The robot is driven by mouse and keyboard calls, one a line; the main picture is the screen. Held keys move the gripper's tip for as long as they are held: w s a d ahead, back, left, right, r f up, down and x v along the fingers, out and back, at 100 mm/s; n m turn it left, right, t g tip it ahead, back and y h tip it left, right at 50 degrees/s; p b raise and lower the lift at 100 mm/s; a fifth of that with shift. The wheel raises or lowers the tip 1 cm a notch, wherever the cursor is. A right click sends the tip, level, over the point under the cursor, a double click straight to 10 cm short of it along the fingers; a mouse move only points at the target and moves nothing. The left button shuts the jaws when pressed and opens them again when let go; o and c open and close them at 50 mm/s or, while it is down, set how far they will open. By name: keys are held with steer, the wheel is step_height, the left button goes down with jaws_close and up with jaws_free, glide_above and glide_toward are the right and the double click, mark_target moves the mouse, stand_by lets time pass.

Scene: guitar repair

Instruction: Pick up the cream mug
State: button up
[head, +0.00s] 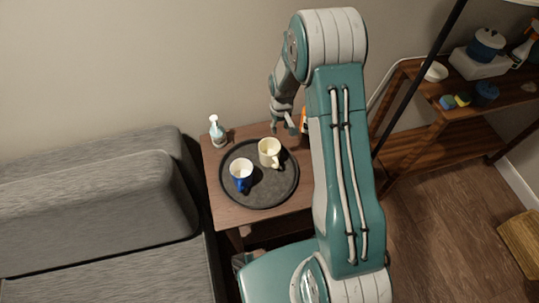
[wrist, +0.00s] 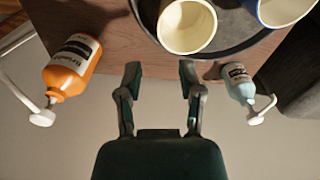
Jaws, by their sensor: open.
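The cream mug (head: 269,152) stands upright on a round dark tray (head: 262,198) on a small wooden table, its handle toward the front right. In the wrist view the cream mug (wrist: 187,27) is seen from above and looks empty, just beyond the fingertips. My gripper (wrist: 157,75) is open with nothing between its fingers. In the head view my gripper (head: 284,128) hangs behind and slightly right of the mug, apart from it.
A white mug with blue (head: 241,175) stands on the tray, front left of the cream mug. A pale blue pump bottle (head: 217,132) and an orange bottle (wrist: 71,65) flank my gripper. A grey sofa (head: 100,200) is left; shelves (head: 410,145) are right.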

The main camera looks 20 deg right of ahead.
mark_target(271, 156)
step_height(271, 156, down, 15)
steer(key=shift+w+r, duration=0.1)
steer(key=shift+r, duration=0.1)
stand_by(0.4)
jaws_close()
